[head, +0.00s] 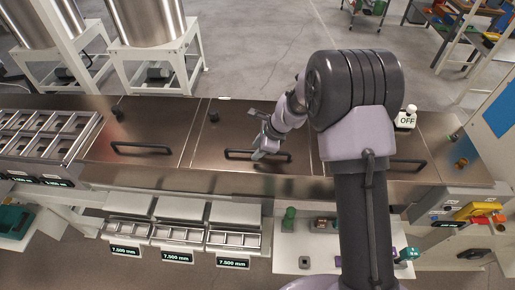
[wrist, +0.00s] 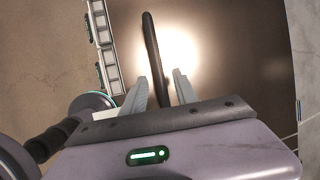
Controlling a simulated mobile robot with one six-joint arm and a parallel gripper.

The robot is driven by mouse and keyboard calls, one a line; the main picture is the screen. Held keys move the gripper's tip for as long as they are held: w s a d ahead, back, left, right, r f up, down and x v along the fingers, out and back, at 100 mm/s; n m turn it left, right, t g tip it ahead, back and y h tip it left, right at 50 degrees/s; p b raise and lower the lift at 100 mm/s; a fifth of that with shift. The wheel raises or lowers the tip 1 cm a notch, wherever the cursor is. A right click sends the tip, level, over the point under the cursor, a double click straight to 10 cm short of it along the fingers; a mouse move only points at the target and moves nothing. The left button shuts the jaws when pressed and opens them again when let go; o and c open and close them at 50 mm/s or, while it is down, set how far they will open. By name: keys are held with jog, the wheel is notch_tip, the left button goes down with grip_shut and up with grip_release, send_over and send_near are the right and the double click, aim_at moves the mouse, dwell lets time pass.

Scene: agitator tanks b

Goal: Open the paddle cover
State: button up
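Steel covers with black bar handles lie flat and shut along the counter in the head view. The middle cover (head: 228,128) has a handle (head: 245,154) near its front edge; no label shows which one is the paddle cover. My gripper (head: 262,150) is over this middle handle. In the wrist view my gripper (wrist: 160,76) is open, with a finger on each side of the black handle (wrist: 152,45) in the picture. Gaps show between handle and fingers. I cannot tell whether the fingertips reach down around the bar or are just above it.
A left cover (head: 140,130) and a right cover (head: 432,150) flank the middle one; my arm hides part of the right one. Metal trays (head: 45,135) stand at the far left. A white "OFF" switch (head: 406,118) is at the back right. Large tanks (head: 147,22) stand behind.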

grip_shut()
dwell(1.3)
